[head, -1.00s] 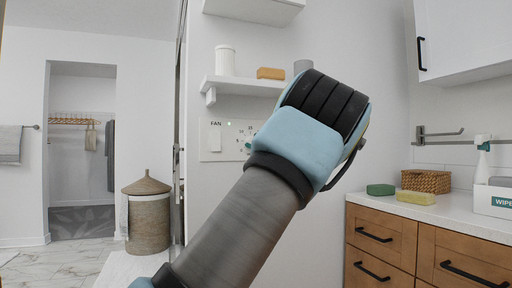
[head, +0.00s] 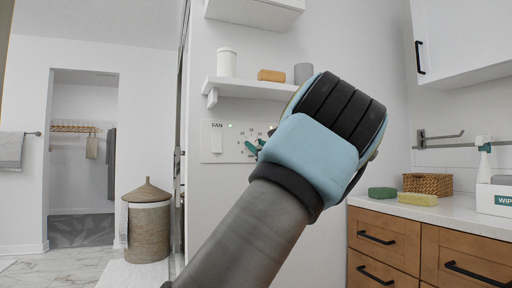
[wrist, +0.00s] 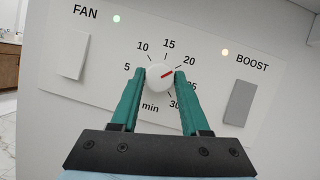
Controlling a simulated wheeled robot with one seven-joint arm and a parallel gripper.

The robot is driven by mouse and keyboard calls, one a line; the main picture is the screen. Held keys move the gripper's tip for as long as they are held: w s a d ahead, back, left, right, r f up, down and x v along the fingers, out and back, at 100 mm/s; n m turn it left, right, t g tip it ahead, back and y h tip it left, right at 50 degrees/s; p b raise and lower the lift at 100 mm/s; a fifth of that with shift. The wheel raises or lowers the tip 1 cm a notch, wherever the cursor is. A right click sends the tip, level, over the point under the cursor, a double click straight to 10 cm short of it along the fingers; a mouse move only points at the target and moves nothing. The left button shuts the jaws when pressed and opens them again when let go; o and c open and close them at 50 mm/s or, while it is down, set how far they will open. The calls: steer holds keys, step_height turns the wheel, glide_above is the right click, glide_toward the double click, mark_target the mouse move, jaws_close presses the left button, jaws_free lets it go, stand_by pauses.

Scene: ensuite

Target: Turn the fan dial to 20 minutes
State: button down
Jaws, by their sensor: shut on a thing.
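The fan dial (wrist: 158,79) is a round white knob with a red pointer on a white wall panel. In the wrist view its red pointer slants up and right, toward the 20 mark. Numbers from 5 to 30 ring it, with "min" below. My gripper (wrist: 163,74) has its two teal fingers on the left and right sides of the knob, shut on it. In the head view the fingertips of my gripper (head: 258,144) show at the panel (head: 229,152), and my wrist hides the panel's right part.
A white rocker switch (wrist: 74,56) lies left of the dial and a grey BOOST switch (wrist: 239,103) right. A shelf (head: 245,88) with a white canister (head: 226,63), an orange block (head: 271,75) and a grey cup juts out above. A wooden counter (head: 390,240) stands right.

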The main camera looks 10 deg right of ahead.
steer(key=shift+f, duration=0.1)
steer(key=shift+c, duration=1.9)
jaws_free()
steer(key=v, duration=1)
steer(key=shift+s, duration=0.3)
steer(key=shift+d+f, duration=0.1)
steer(key=shift+d, duration=0.05)
